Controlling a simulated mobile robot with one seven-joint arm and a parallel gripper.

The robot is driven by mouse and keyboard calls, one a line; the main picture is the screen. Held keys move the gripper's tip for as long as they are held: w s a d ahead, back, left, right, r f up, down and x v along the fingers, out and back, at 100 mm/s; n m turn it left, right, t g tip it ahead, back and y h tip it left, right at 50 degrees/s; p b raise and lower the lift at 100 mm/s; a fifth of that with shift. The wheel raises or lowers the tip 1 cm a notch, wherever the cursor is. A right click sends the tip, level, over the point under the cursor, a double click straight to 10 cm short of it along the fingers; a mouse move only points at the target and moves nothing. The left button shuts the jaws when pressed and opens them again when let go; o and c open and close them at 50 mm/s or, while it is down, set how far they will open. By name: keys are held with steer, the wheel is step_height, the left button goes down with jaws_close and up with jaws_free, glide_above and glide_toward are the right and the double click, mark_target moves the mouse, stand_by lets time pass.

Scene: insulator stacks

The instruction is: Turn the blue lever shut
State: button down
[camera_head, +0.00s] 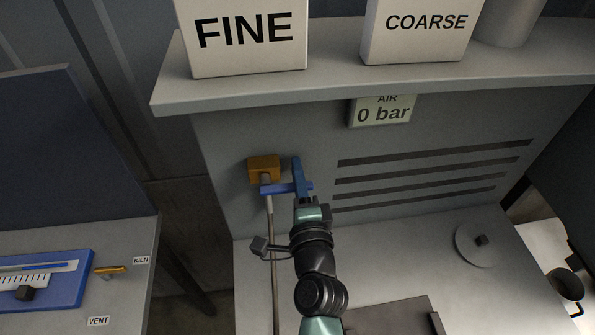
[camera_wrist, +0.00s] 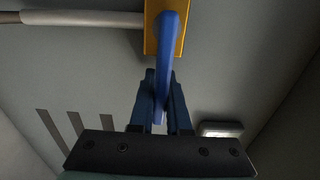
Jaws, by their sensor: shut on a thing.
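The blue lever (camera_head: 277,188) sits on an orange valve body (camera_head: 263,166) on the front of the grey cabinet, at the top of a thin pipe. In the head view it points sideways to the right, across the line of the pipe. My gripper (camera_head: 302,181) is at its free end. In the wrist view the lever (camera_wrist: 168,45) runs from the orange body (camera_wrist: 152,38) down between the dark blue fingers of my gripper (camera_wrist: 162,80), which are shut on it. The fingers hide part of the lever's end.
An "AIR 0 bar" sign (camera_head: 383,110) and slots (camera_head: 430,170) are on the cabinet face right of my gripper. A shelf with FINE (camera_head: 250,38) and COARSE (camera_head: 418,30) boxes overhangs above. A blue slider panel (camera_head: 45,283) stands left.

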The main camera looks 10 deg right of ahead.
steer(key=shift+f, duration=0.1)
steer(key=c, duration=0.9)
jaws_free()
steer(key=shift+s+b, duration=1.75)
steer(key=shift+s, duration=4.75)
